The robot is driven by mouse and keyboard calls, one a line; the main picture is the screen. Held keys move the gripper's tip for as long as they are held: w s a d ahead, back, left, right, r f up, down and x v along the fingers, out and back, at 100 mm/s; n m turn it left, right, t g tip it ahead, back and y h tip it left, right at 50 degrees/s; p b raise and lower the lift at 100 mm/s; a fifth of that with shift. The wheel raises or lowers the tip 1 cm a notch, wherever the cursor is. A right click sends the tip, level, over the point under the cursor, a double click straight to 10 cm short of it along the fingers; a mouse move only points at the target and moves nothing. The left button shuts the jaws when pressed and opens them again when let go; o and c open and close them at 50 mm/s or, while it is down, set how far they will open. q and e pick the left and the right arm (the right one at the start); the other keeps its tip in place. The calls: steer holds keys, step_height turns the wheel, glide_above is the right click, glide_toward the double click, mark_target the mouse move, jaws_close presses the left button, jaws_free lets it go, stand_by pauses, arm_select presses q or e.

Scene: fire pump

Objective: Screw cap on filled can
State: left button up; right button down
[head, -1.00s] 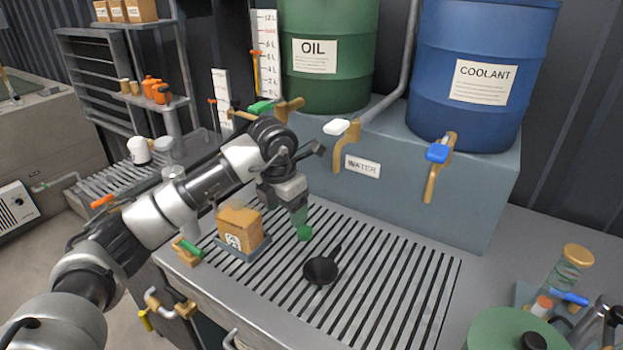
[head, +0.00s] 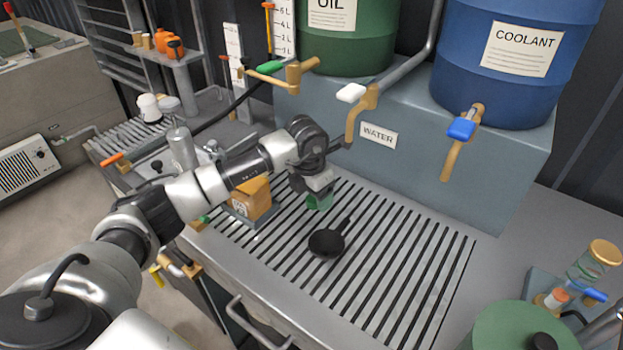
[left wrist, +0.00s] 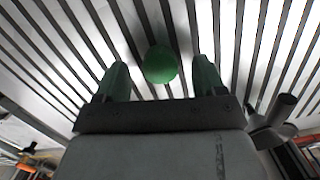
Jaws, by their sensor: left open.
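A round green cap (left wrist: 160,65) lies on the slatted grate. In the left wrist view it is between and just beyond the two green fingertips, with a gap on each side. My left gripper (head: 319,203) is open and low over the grate, pointing down. In the head view its fingers and the cap cannot be told apart. A tan box-shaped container (head: 252,202) with a white label, possibly the can, stands left of the gripper. Its top is partly hidden by my left arm. My right gripper is not in view.
A black funnel (head: 327,243) lies on the grate (head: 400,260) close in front of the gripper. The white-handled tap (head: 362,105) and blue-handled tap (head: 458,140) hang over the back. The grate's right part is clear. A green round container (head: 515,328) stands front right.

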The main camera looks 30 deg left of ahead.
mark_target(313, 199)
arm_select(q)
steer(key=shift+f, duration=0.55)
steer(key=c, duration=1)
steer(key=o, duration=0.3)
steer(key=shift+r, duration=0.1)
steer(key=shift+c, duration=1.2)
steer(key=shift+r+p, duration=1.7)
steer(key=shift+r, duration=0.8)
steer(key=shift+f, duration=0.1)
